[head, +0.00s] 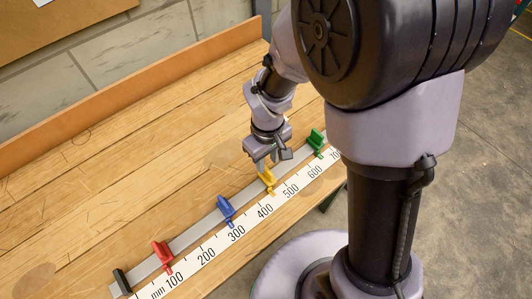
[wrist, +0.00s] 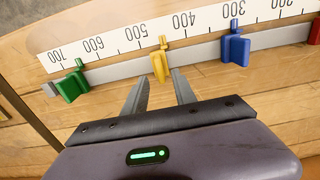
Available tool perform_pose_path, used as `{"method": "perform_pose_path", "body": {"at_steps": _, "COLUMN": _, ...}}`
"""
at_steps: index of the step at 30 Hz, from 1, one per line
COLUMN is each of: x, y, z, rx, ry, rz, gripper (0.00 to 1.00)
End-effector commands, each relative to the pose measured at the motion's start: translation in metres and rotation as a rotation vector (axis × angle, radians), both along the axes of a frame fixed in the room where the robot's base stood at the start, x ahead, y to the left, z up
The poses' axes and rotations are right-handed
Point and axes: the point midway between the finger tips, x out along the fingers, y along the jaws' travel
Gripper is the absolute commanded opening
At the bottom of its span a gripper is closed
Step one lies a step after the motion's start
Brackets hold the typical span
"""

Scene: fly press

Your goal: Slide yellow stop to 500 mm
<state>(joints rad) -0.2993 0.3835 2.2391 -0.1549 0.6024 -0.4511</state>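The yellow stop (head: 267,179) sits on the grey rail of the scale, its pointer between the 400 and 500 marks, about midway. It also shows in the wrist view (wrist: 159,64). My gripper (head: 264,165) is just above and behind the yellow stop in the head view. In the wrist view its two fingers (wrist: 162,75) are spread apart, with the yellow stop's body showing between the tips. No contact with the stop is visible. The white scale (head: 221,242) runs along the rail, marked in mm.
A blue stop (head: 225,208) stands near 300, a red stop (head: 162,253) near 100 and a green stop (head: 316,141) beyond 600. A black end piece (head: 122,282) is at the low end. The rail between yellow and green is clear. A wooden ledge (head: 130,95) edges the bench.

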Motion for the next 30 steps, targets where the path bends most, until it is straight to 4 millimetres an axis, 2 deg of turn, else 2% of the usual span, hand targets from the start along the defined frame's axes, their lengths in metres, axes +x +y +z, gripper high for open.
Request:
{"method": "perform_pose_path", "body": {"at_steps": 1, "x": -0.001, "y": 0.0, "z": -0.018, "rx": -0.001, "ry": 0.003, "rz": -0.001, "gripper": 0.33}}
{"method": "perform_pose_path", "body": {"at_steps": 6, "x": -0.001, "y": 0.0, "z": -0.047, "rx": 0.0, "ry": 0.002, "rz": -0.002, "gripper": 0.33}}
{"method": "perform_pose_path", "body": {"at_steps": 10, "x": 0.0, "y": 0.0, "z": -0.056, "rx": -0.001, "ry": 0.001, "rz": -0.002, "gripper": 0.33}}
{"method": "perform_pose_path", "body": {"at_steps": 18, "x": 0.0, "y": 0.0, "z": -0.056, "rx": 0.0, "ry": 0.0, "rz": -0.002, "gripper": 0.33}}
{"method": "perform_pose_path", "body": {"at_steps": 19, "x": 0.0, "y": 0.0, "z": -0.056, "rx": 0.0, "ry": 0.0, "rz": -0.002, "gripper": 0.31}}
{"method": "perform_pose_path", "body": {"at_steps": 24, "x": 0.0, "y": 0.0, "z": -0.056, "rx": 0.001, "ry": -0.001, "rz": -0.003, "gripper": 0.0}}
{"method": "perform_pose_path", "body": {"at_steps": 30, "x": 0.0, "y": 0.0, "z": -0.056, "rx": 0.001, "ry": -0.001, "rz": -0.003, "gripper": 0.0}}
